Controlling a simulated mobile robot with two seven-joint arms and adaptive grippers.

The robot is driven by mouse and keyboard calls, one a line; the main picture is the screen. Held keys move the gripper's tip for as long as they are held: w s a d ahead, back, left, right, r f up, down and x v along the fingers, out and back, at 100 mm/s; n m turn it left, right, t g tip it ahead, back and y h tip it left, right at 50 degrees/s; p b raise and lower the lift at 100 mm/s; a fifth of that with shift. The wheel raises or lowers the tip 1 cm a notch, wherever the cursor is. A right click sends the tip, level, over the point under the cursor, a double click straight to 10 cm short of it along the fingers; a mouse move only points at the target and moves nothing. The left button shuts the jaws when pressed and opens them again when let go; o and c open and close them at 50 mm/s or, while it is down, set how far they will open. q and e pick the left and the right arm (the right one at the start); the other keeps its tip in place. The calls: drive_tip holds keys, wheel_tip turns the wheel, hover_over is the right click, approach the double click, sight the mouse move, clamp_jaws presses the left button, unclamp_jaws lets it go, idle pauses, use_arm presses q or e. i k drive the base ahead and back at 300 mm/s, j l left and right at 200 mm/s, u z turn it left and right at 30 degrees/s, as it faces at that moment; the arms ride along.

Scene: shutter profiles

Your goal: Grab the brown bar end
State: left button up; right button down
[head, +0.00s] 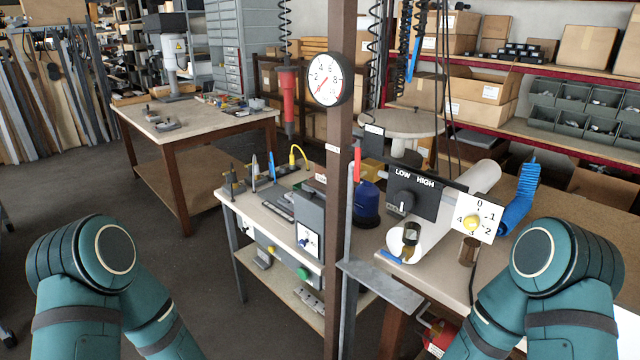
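A short brown cylinder (468,251), which looks like the brown bar end, stands upright on the right workbench (455,278), below the dial plate with numbers. A dark knob-like piece with a yellowish lower part (411,238) is to its left, in front of the white cylinder. My two teal arms show at the lower left and lower right, but neither gripper is in view. The right arm is just to the right of the brown piece, apart from it in the picture.
A brown vertical post (340,190) with a pressure gauge (326,79) stands mid-view. The white machine cylinder (440,215) carries a LOW/HIGH panel (414,190). A blue coiled hose (521,200) is at right. Open floor (205,265) lies at left.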

sight(319, 182)
drive_tip(key=i+j+z, duration=0.5)
drive_tip(key=j+z, duration=0.15)
drive_tip(key=i+j+z, duration=0.15)
drive_tip(key=j+z, duration=0.2)
drive_tip(key=j, duration=0.15)
drive_tip(key=i+j+z, duration=0.1)
drive_tip(key=j+z, duration=0.25)
drive_tip(key=j, duration=0.15)
drive_tip(key=j+z, duration=0.35)
drive_tip(key=j, duration=0.15)
drive_tip(key=j+z, duration=0.3)
drive_tip(key=j, duration=0.25)
